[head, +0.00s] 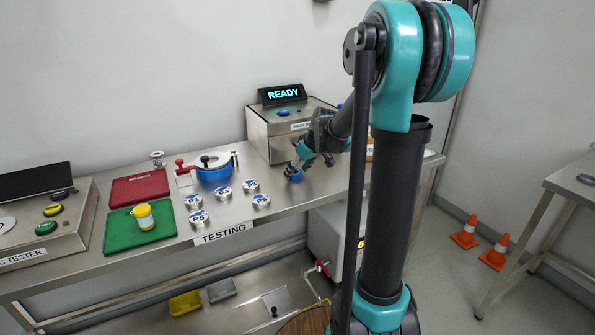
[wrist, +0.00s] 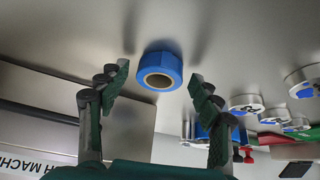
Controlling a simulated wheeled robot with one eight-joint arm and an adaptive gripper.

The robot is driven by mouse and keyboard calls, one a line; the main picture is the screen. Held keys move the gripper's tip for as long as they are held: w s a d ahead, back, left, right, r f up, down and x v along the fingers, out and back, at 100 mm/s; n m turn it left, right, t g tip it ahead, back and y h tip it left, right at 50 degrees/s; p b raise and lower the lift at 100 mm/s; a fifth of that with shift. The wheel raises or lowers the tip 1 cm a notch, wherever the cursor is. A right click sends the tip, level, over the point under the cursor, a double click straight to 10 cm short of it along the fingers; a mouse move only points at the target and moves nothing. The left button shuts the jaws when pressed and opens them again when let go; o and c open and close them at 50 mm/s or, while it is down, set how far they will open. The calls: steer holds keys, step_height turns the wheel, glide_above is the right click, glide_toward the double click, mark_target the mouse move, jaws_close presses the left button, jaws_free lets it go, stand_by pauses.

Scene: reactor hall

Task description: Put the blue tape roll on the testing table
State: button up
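The blue tape roll (head: 294,173) sits on the metal testing table (head: 318,190), right of the round white labelled pieces. In the wrist view the blue tape roll (wrist: 160,71) shows its round hole and appears to rest on the table surface. My gripper (head: 301,160) is close above the roll. In the wrist view my gripper (wrist: 159,82) is open, with its two dark green fingers spread wide. The roll lies centred between and just beyond the fingertips, with a visible gap on both sides. Nothing is held.
A metal box machine with a READY display (head: 283,93) stands behind the roll. A blue pot (head: 213,171), several white labelled pieces (head: 222,192), a green mat (head: 142,226) and a red mat (head: 139,187) lie to the left. Orange cones (head: 466,234) stand on the floor right.

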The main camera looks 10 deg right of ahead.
steer(key=v, duration=1.2)
steer(key=s+f+m+h, duration=0.3)
steer(key=s+f+m, duration=0.3)
steer(key=s+f, duration=1.5)
steer(key=s+d, duration=0.1)
steer(key=s, duration=0.3)
steer(key=shift+m+g, duration=0.3)
steer(key=shift+g, duration=0.1)
